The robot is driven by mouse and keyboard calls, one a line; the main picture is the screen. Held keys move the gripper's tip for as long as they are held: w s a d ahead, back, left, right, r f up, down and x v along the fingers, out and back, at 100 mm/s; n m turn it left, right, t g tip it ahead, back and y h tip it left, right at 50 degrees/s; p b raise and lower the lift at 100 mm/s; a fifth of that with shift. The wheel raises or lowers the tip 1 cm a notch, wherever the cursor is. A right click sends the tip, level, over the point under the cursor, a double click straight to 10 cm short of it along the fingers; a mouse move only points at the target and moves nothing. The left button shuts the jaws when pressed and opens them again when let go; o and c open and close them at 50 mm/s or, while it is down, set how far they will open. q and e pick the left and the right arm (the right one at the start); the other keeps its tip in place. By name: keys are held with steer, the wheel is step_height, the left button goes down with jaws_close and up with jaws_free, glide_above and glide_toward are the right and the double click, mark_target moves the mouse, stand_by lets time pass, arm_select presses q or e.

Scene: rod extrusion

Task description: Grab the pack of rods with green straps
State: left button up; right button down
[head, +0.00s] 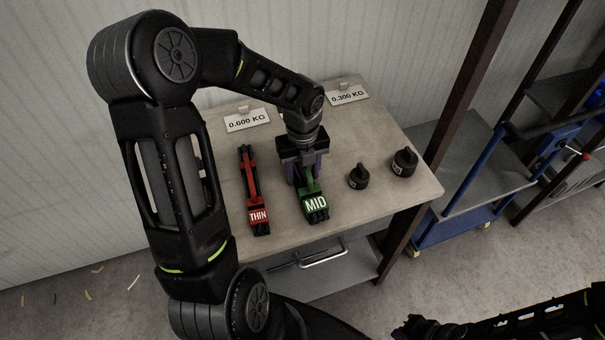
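The pack of rods with green straps (316,207) lies on the table, with a green "MID" label on its near end. My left gripper (304,180) points down over the far part of this pack, with its fingers on either side of it. The gripper body hides the pack's far end, and I cannot tell whether the fingers touch the rods. My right arm shows only at the bottom right edge, and the dark shape at its left end is probably my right gripper (425,327), too dark to read.
A pack with red straps (252,190), labelled "THIN", lies left of the green one. Two black weights (358,177) (404,163) stand to the right. Signs "0.600 KG" (247,120) and "0.300 KG" (348,95) stand at the back of the table (385,125). A blue cart (460,205) is at right.

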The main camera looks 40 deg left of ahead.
arm_select(q)
jaws_close()
stand_by(0.3)
stand_by(0.4)
step_height(320, 180, up, 10)
steer(key=shift+r, duration=0.1)
stand_by(0.3)
stand_by(0.5)
